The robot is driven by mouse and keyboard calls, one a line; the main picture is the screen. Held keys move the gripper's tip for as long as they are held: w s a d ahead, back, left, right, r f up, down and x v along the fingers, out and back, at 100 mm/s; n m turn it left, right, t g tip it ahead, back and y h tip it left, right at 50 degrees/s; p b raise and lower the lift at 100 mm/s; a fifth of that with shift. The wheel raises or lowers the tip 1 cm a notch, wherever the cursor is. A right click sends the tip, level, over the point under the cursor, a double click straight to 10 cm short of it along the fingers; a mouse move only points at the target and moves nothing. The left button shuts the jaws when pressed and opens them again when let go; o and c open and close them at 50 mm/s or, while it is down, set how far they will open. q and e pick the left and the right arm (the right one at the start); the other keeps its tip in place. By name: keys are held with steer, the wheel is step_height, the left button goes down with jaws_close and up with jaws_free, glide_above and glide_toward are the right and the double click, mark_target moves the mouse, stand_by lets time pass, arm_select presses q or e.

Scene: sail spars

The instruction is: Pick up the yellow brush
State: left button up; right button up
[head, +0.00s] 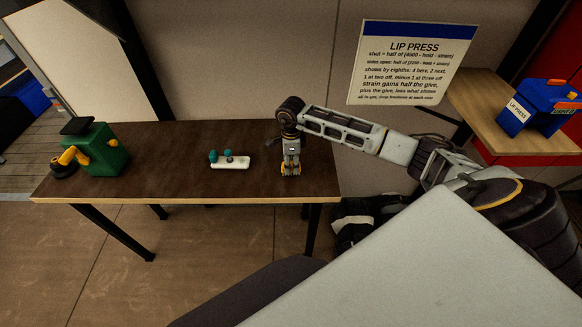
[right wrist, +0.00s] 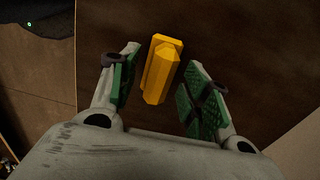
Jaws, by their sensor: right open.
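The yellow brush (right wrist: 160,70) shows in the right wrist view as a blocky yellow piece on the dark brown table top (right wrist: 250,45). My right gripper (right wrist: 158,88) is open, with one green-padded finger on each side of the brush and gaps between pads and brush. In the head view my right gripper (head: 290,168) points down over the right part of the table (head: 180,140). Yellow shows at its fingertips there, but the gripper hides most of that spot. My left gripper is not in view.
A green machine (head: 103,150) with a yellow arm stands at the table's left end. A white block (head: 231,163) with teal knobs lies mid-table. A sign (head: 410,62) hangs behind. A blue box (head: 540,108) sits on a wooden shelf (head: 478,100) at right.

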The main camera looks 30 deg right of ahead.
steer(key=shift+f, duration=0.1)
stand_by(0.3)
jaws_close()
stand_by(0.4)
steer(key=shift+r+b, duration=0.95)
steer(key=shift+r, duration=4.1)
steer(key=c, duration=0.8)
jaws_free()
steer(key=shift+c, duration=1)
